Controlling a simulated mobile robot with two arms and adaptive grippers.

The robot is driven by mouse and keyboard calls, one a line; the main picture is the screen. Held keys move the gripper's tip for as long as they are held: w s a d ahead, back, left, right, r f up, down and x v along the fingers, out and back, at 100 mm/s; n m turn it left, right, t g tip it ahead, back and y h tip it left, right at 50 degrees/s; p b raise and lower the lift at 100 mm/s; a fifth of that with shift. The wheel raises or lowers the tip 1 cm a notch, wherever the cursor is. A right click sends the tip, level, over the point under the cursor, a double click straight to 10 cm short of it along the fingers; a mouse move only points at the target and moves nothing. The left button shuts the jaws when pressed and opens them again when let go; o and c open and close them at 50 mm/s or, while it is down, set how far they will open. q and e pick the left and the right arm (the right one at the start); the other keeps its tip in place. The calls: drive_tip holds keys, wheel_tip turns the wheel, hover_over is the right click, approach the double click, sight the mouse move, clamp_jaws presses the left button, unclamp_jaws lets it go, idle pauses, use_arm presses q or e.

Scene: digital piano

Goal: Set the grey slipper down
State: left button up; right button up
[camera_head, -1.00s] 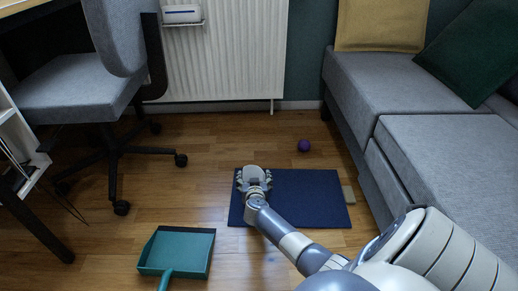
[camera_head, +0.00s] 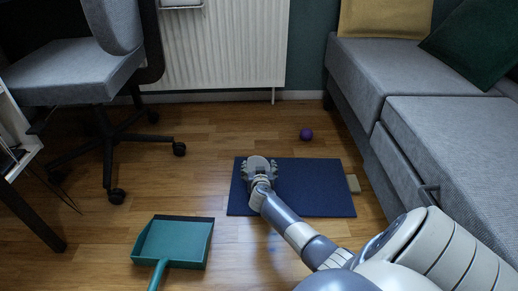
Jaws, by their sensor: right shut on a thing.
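My right gripper (camera_head: 259,168) is over the left part of the dark blue mat (camera_head: 315,188) on the floor. It is shut on the grey slipper (camera_head: 257,162), of which only a small pale grey part seems to show at the gripper's far end. The hand and fingers hide most of it. I cannot tell whether the slipper touches the mat. My left gripper is not in view.
A teal dustpan (camera_head: 176,243) lies on the wooden floor at the front left. A purple ball (camera_head: 306,134) lies beyond the mat. A small beige block (camera_head: 353,184) is at the mat's right edge. A grey sofa (camera_head: 455,140) bounds the right, an office chair (camera_head: 75,75) the left.

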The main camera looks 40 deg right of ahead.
drive_tip(key=o, duration=1.1)
drive_tip(key=shift+f, duration=0.1)
